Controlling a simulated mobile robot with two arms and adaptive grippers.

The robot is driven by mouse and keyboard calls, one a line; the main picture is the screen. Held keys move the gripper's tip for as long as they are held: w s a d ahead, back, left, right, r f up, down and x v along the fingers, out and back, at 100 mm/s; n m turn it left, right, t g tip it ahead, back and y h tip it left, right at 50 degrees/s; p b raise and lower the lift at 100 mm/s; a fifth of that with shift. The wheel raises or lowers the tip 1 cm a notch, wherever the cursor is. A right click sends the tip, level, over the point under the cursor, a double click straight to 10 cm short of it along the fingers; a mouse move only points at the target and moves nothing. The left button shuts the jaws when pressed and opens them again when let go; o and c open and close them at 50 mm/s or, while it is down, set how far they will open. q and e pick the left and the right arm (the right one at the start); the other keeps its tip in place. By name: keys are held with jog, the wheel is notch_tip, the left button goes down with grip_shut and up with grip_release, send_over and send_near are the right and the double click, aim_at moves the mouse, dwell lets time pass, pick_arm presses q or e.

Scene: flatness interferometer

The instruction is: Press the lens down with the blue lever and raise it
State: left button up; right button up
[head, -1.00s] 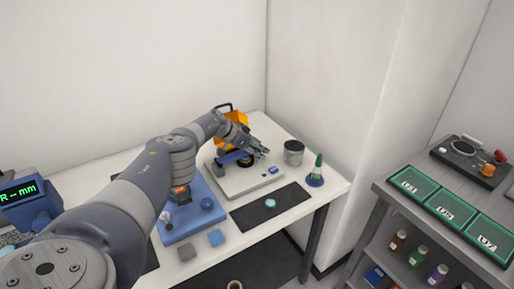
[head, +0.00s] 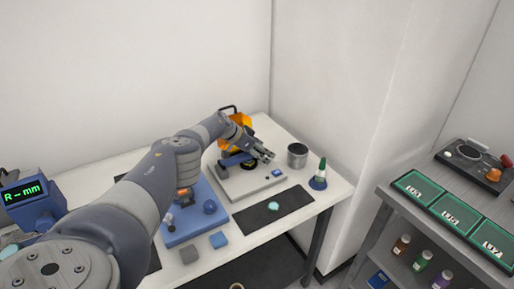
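The interferometer is a light grey base (head: 245,189) on the white table, with an orange part (head: 236,122) at its back and a dark round part beneath it. A blue lever (head: 236,159) lies across the base. The lens itself is too small and hidden to make out. My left gripper (head: 266,158) is over the base near the blue lever's right end. Its fingers are small here, and I cannot tell whether they touch the lever or are open or shut. My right gripper does not show.
A blue stand (head: 184,230) with a ball is left of the base. A dark mat (head: 259,217) with a pale disc lies in front. A metal cup (head: 297,155) and a green-topped bottle (head: 319,175) stand right. A grey shelf (head: 390,203) with green trays is farther right.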

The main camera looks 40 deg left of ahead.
aim_at(243, 155)
pick_arm(q)
jog(key=shift+s+a+r, duration=0.3)
jog(key=shift+a+r, duration=0.05)
jog(key=shift+r, duration=0.1)
jog(key=shift+s+a+r, duration=0.1)
jog(key=shift+s+r, duration=0.4)
jog(key=shift+s, duration=0.05)
jog(key=shift+v, duration=4.5)
jog(key=shift+w+r, duration=0.1)
